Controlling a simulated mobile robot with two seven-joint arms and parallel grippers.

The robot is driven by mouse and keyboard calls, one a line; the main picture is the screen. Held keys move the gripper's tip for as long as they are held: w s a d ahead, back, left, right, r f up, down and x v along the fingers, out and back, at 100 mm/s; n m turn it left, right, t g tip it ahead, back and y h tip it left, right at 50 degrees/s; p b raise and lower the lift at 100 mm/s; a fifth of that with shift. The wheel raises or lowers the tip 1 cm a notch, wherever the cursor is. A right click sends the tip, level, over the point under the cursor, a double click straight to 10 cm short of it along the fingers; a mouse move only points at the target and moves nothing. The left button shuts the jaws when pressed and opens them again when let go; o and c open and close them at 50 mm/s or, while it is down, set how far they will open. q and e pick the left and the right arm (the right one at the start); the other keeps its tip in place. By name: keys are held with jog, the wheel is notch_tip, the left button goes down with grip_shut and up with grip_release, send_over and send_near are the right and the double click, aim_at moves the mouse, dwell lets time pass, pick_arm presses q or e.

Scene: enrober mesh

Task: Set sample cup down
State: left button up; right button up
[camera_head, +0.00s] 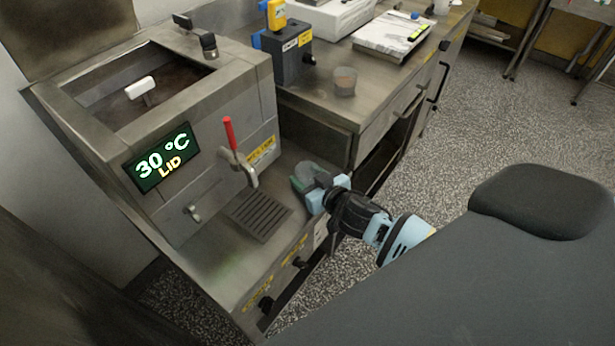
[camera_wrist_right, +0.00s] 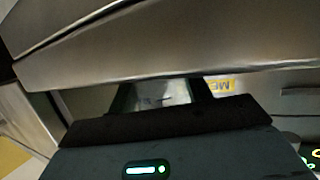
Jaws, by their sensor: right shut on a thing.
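My right gripper (camera_head: 312,192) is beside the drip grate, to its right, near the front edge of the steel ledge. It is shut on a clear sample cup (camera_head: 308,174), which shows partly between and behind the fingers. The cup also shows in the right wrist view (camera_wrist_right: 165,93), partly hidden by the gripper body. Whether the cup's base touches the ledge cannot be told. My left gripper does not show.
The steel tank (camera_head: 190,95) with a 30 °C LID display (camera_head: 162,157) and a red-handled tap (camera_head: 233,140) stands left. The drip grate (camera_head: 260,215) is empty. Another clear cup (camera_head: 345,81) stands on the back counter (camera_head: 330,110), near a scale (camera_head: 391,35).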

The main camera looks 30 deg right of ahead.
jog(key=shift+f, duration=0.15)
jog(key=o, duration=1)
jog(key=shift+r, duration=0.3)
jog(key=shift+s, duration=0.4)
jog(key=v, duration=1.1)
jog(key=shift+p, duration=0.3)
jog(key=shift+d, duration=0.1)
